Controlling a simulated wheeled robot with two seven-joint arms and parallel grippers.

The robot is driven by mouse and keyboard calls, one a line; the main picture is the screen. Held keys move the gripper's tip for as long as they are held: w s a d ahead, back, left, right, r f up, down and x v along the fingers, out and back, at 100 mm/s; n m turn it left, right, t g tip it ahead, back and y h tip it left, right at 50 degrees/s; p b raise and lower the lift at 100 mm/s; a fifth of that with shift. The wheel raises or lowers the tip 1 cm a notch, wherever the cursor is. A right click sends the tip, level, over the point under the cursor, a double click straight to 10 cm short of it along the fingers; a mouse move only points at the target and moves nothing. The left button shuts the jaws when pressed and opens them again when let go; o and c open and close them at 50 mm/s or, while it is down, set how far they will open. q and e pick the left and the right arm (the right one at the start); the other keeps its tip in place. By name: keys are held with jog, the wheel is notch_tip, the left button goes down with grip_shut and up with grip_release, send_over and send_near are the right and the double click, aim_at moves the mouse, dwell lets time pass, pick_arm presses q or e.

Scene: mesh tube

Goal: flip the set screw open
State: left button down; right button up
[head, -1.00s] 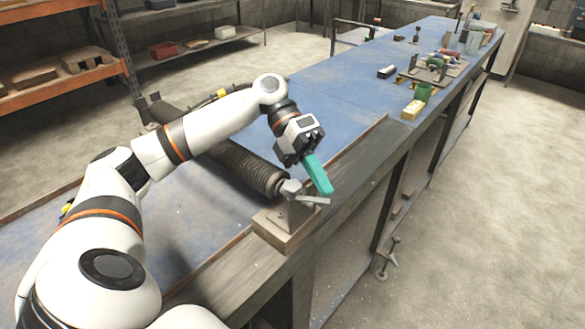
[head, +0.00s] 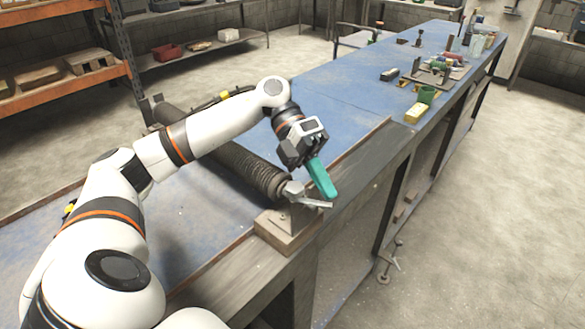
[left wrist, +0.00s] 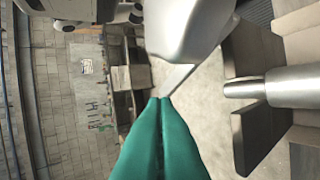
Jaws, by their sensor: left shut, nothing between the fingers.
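The set screw is a grey metal lever (head: 312,201) at the near end of the dark mesh tube (head: 250,168). It sits on a bracket on a wooden block (head: 284,235) at the bench edge and points to the right. My left gripper (head: 325,185) has teal fingers that are closed with nothing between them. The fingertips are just above the lever in the head view. In the left wrist view the closed teal fingers (left wrist: 162,130) point at the thin end of the lever (left wrist: 181,76); I cannot tell whether they touch it. My right gripper is out of view.
The long blue-topped bench (head: 345,85) runs to the back right. Its far part holds a yellow block (head: 415,112), a green container (head: 427,94) and several tools. Open floor (head: 490,210) lies right of the bench. Orange shelving (head: 70,88) stands at the left.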

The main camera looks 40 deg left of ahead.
pick_arm(q)
jog(key=shift+s+a, duration=0.1)
dwell(0.8)
jog(key=shift+s+a+b, duration=0.4)
jog(key=shift+s+a, duration=0.05)
jog(key=shift+s, duration=0.05)
jog(key=b+v, duration=0.1)
jog(key=v, duration=1.1)
dwell(0.3)
